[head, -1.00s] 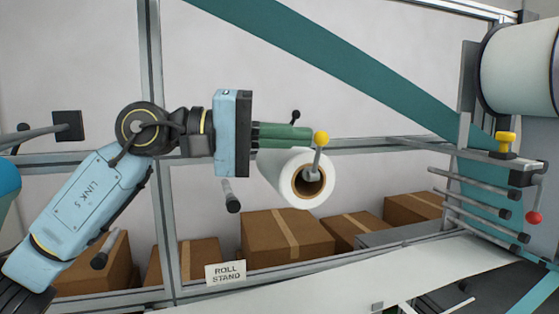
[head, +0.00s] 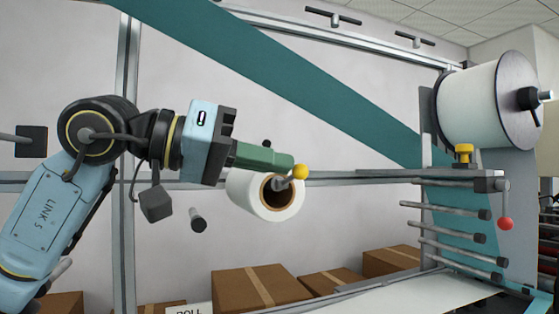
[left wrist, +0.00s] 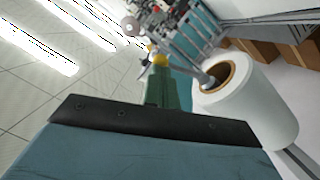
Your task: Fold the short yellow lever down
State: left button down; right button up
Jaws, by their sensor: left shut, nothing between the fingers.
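The short yellow lever has a yellow ball knob (head: 300,171) on a grey stem at the core of the white paper roll (head: 262,210). Its stem leans well over to the right, the knob slightly above the stem's base. My left gripper (head: 288,162), with green fingers, is shut and empty. Its fingertips are at the knob's upper left and seem to touch it. In the left wrist view the yellow knob (left wrist: 158,60) shows just beyond the green fingertips (left wrist: 161,72), with the roll (left wrist: 262,105) to their right. My right gripper is not in view.
A black-knobbed lever (head: 266,143) shows just behind the green fingers. A dark-tipped peg (head: 198,219) is at lower left. A machine with rollers, a yellow knob (head: 464,154) and a red ball (head: 505,224) stands right. Cardboard boxes (head: 262,288) sit below.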

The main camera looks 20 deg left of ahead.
pick_arm(q)
jog(key=v, duration=1.3)
jog(key=shift+a+b, duration=0.15)
jog(key=shift+b, duration=0.25)
jog(key=shift+s, duration=0.1)
